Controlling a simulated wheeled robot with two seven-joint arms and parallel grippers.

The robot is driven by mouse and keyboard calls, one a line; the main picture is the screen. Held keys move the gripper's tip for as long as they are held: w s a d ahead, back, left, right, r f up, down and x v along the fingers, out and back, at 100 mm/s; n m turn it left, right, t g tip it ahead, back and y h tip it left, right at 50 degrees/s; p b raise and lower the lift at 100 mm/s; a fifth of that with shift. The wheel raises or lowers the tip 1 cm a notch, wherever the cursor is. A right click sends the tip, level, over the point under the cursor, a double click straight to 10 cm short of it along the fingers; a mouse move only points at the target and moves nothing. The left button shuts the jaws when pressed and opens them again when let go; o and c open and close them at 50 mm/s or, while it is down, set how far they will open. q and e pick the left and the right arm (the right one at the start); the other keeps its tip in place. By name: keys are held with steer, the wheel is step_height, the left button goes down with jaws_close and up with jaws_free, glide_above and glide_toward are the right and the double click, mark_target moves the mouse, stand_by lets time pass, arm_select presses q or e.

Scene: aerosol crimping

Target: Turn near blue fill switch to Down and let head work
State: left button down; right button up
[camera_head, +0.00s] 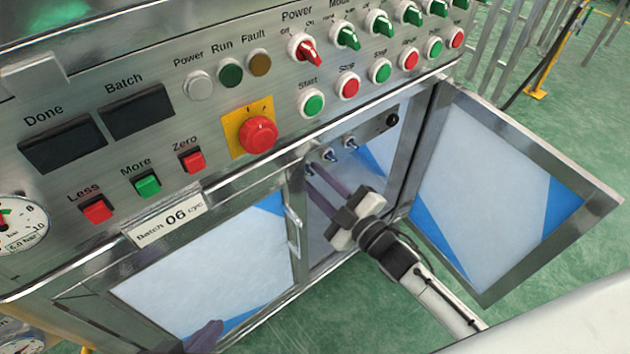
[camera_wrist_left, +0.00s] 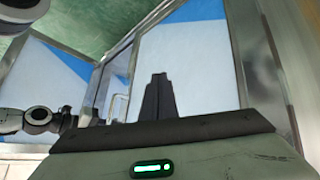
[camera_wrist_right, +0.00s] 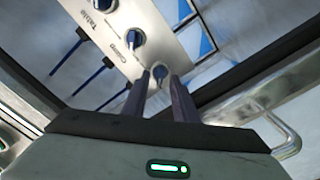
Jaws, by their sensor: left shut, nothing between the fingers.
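Three blue switches sit in a row on a panel inside the cabinet opening. The near blue switch (camera_head: 309,169) is the leftmost in the head view and the lowest in the right wrist view (camera_wrist_right: 160,72); its label is hidden. My right gripper (camera_head: 314,177) has its fingers apart, with the tips at this switch. In the right wrist view the switch shows between the fingertips (camera_wrist_right: 159,76); I cannot tell whether they touch it. The middle switch (camera_wrist_right: 135,38) and far switch (camera_wrist_right: 105,4) stand clear. My left gripper (camera_head: 214,326) is shut and empty, low before the left cabinet door.
The right cabinet door (camera_head: 605,207) stands open. The left door (camera_head: 297,260) is closed, its handle (camera_head: 294,232) close to my right gripper. Above is the control panel with a red emergency button (camera_head: 258,135) and several push buttons. Green floor is free at the lower middle.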

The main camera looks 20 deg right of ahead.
steer(key=shift+w+a, duration=0.1)
steer(key=shift+w, duration=0.2)
jaws_close()
